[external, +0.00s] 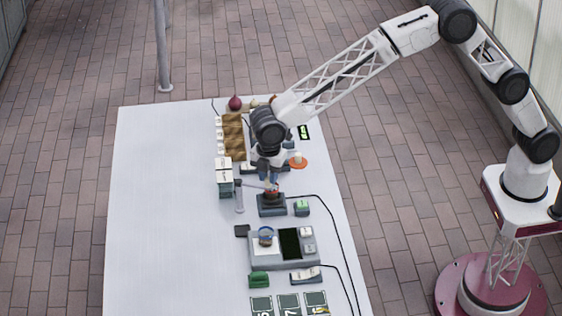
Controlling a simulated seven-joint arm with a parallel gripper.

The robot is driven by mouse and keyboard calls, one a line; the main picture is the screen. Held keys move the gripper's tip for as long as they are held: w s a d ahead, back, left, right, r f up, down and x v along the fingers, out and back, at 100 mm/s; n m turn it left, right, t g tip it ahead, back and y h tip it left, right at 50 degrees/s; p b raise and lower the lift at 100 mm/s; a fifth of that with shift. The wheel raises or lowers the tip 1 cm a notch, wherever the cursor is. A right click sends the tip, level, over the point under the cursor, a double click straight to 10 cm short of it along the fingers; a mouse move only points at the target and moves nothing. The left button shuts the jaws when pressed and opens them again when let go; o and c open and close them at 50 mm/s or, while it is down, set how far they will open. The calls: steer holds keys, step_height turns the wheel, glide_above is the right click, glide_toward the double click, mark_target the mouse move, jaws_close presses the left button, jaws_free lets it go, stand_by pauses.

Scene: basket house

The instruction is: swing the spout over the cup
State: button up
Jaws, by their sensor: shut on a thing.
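A dark square base (271,207) stands on the table with a grey spout (240,194) reaching left from its top and bending down at its end. My gripper (269,184) points down just above this base and is shut on the spout near its pivot; the fingers are small and the exact contact is hard to see. A small reddish part shows at the fingertips. A small round cup (265,238) with a blue rim stands on a grey tray nearer the camera. The spout's end is left of the base, not above the cup.
The grey tray (257,263) also carries a dark panel (290,243). White-topped boxes (224,176) and a brown slatted rack (233,138) stand behind left. An orange disc (298,162) is beside my wrist. Black cables run along the right. The table's left half (160,220) is clear.

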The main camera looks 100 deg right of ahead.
steer(key=shift+s+d, duration=0.15)
steer(key=shift+d, duration=0.7)
steer(key=shift+s+d, duration=0.1)
steer(key=shift+d, duration=0.75)
steer(key=shift+r, duration=0.1)
steer(key=o, duration=1.6)
steer(key=shift+c, duration=0.2)
step_height(320, 180, up, 7)
steer(key=shift+s, duration=0.1)
